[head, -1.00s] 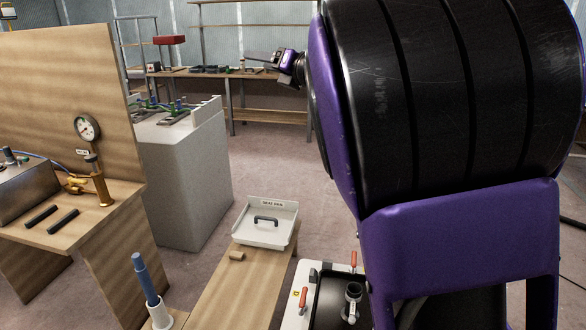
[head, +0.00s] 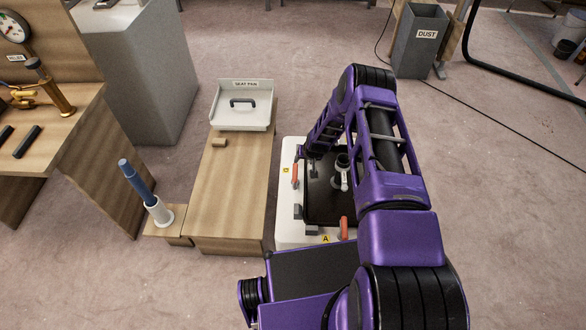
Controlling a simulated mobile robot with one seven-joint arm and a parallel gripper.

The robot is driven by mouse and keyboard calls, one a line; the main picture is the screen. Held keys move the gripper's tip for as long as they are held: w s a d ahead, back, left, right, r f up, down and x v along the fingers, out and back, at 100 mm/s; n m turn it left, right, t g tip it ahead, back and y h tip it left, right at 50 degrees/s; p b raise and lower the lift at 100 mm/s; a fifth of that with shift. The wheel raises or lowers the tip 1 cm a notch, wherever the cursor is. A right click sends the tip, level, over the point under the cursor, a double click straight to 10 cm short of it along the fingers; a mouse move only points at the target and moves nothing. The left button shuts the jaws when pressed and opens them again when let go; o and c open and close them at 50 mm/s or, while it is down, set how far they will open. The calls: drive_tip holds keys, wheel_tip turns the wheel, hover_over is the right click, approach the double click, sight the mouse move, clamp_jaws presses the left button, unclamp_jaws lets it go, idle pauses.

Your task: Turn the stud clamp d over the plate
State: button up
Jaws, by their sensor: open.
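A white base (head: 284,222) stands on the floor and carries a black plate (head: 325,208). A red-handled clamp (head: 295,175) is at the plate's left edge, beside a yellow label that appears to read D. Its handle stands up; I cannot tell whether its bar lies over the plate. Another red-handled clamp (head: 344,228) is at the near edge, by a yellow label A. My gripper (head: 312,166) points down over the far left part of the plate, right of clamp d and apart from its handle. It is small and partly hidden by my wrist; it appears open and empty.
My forearm hides the plate's right side. A wooden bench (head: 228,195) with a white seat pan (head: 240,122) is at left, near a blue rod (head: 136,180) in a white holder.

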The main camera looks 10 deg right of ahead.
drive_tip(key=f, duration=0.1)
drive_tip(key=b, duration=0.7)
approach(296, 173)
drive_tip(key=shift+m, duration=0.3)
drive_tip(key=x, duration=0.7)
drive_tip(key=shift+a+f, duration=0.1)
drive_tip(key=shift+f, duration=0.2)
drive_tip(key=shift+w+a+f+b, duration=0.15)
drive_tip(key=shift+w+f+b, duration=0.25)
drive_tip(key=shift+f+b, duration=0.15)
clamp_jaws()
